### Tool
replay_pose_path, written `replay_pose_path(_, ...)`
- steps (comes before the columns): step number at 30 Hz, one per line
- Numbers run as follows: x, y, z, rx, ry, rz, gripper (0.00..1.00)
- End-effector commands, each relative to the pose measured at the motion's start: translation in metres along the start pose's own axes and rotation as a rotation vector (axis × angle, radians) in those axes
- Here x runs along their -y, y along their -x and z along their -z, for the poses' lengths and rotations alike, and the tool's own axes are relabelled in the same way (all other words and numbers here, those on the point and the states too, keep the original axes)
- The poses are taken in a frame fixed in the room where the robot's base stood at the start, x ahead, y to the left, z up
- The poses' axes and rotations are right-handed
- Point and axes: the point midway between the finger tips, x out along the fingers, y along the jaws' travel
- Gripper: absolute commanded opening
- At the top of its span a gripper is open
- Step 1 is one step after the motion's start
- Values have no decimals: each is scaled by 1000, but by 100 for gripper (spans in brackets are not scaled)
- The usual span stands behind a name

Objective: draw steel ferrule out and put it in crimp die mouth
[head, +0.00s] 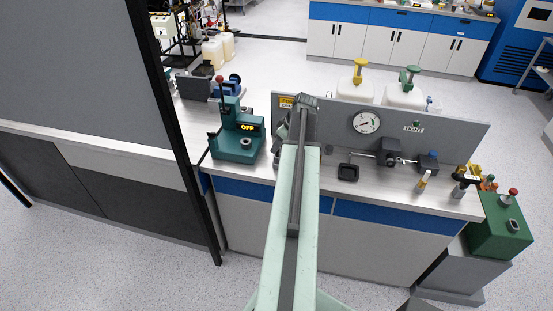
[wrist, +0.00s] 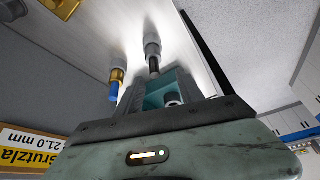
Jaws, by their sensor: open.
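The teal crimp press (head: 236,140), marked OFF, stands on the left part of the bench. A grey ring, seemingly its die mouth (head: 245,142), is on its base. My gripper (head: 281,134) is to the right of the press, by the left end of the grey panel, apart from the press. In the wrist view my gripper (wrist: 158,80) is open. Just beyond its jaws is a grey cylinder with a dark shaft (wrist: 152,50), perhaps the steel ferrule; I cannot be sure. A teal part with a grey ring (wrist: 172,99) shows between the jaws.
The grey panel (head: 455,137) carries a gauge (head: 367,122). A brass piece with a blue end (wrist: 115,85) lies beside the jaws in the wrist view. A green box (head: 500,225) stands at the bench's right end. A dark post (head: 180,130) rises left of the press.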

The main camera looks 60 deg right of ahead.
Motion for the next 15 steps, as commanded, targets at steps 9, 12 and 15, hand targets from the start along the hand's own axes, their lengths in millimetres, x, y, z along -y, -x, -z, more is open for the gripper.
replay_pose_path(9,-9,-22,-10,1,-18,-8,45)
replay_pose_path(12,-12,-34,-13,1,-21,-9,45)
replay_pose_path(15,-15,-52,-16,1,-22,-9,45)
